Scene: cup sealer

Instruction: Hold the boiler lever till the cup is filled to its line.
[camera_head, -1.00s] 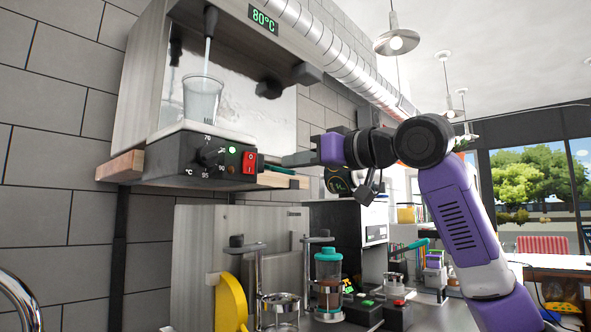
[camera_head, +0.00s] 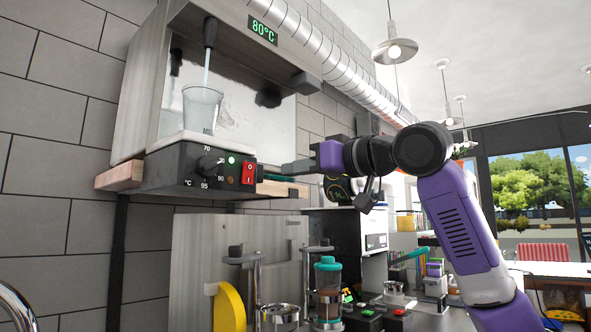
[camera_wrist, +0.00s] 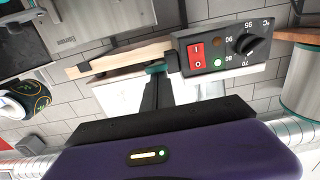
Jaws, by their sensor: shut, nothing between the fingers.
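The boiler (camera_head: 140,95) is a steel box on the wall with a green "80°C" display. A thin stream runs from its black spout (camera_head: 210,33) into a clear cup (camera_head: 203,108) on its ledge. The liquid level and fill line are too unclear to read. A dark teal handle (camera_head: 283,179), apparently the lever, shows just right of the control panel; its teal part also shows in the wrist view (camera_wrist: 155,69). My gripper (camera_head: 290,167) is shut with nothing between its fingers, its tips close by the handle. Contact is hard to tell.
The control panel (camera_head: 210,172) has a dial, a green light and a red switch. A wooden shelf (camera_head: 120,177) lies under the boiler. Below stand a yellow disc (camera_head: 230,305), a teal-lidded jar (camera_head: 328,285) and a silver canister (camera_head: 280,314). A silver duct (camera_head: 330,45) runs above.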

